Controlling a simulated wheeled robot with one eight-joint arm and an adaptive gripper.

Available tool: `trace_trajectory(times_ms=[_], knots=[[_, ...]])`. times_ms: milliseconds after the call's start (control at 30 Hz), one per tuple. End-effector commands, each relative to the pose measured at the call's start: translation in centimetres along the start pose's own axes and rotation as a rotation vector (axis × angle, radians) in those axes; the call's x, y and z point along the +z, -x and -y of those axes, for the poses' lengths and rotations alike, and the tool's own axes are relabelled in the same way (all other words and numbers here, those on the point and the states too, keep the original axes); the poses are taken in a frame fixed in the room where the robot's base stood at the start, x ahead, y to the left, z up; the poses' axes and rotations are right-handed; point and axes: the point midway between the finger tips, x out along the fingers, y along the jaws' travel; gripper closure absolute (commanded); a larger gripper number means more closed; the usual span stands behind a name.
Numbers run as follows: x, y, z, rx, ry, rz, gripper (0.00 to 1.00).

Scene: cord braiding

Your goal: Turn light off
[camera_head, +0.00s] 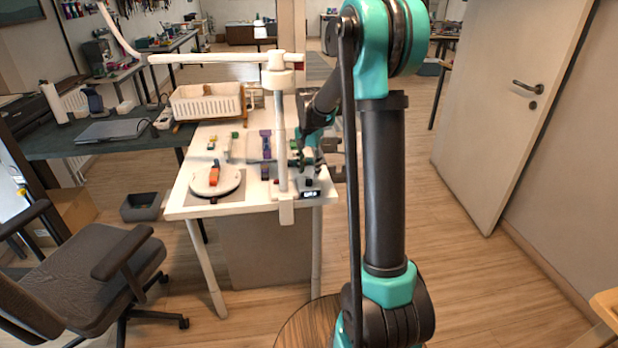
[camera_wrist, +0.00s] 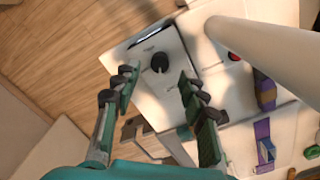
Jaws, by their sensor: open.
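A white lamp stand (camera_head: 281,140) is fixed at the table's near right edge, with a long white arm (camera_head: 215,58) reaching left. Its pale post (camera_wrist: 265,45) crosses the upper right of the wrist view. A white box with a dark round knob (camera_wrist: 159,62) is left of the post. A red button (camera_wrist: 234,56) shows beside the post. My gripper (camera_wrist: 157,74) is open and empty, its two fingers on either side of the knob, apart from it in the picture. In the head view my gripper (camera_head: 308,160) is low over the table's right end, partly hidden by my arm.
On the white table (camera_head: 235,208) are a round white turntable (camera_head: 215,183), a white basket (camera_head: 205,103) and several small coloured items. An office chair (camera_head: 85,270) stands at left, a door (camera_head: 510,110) at right. The floor right of the table is clear.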

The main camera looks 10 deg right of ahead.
Motion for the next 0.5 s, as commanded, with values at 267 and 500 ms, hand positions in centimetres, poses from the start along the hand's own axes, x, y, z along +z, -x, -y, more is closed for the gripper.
trace_trajectory(times_ms=[267,500], knots=[[0.0,-3.2,0.0,-0.001,0.000,0.000,0.57],[0.0,-3.6,0.0,-0.001,0.001,0.000,0.57]])
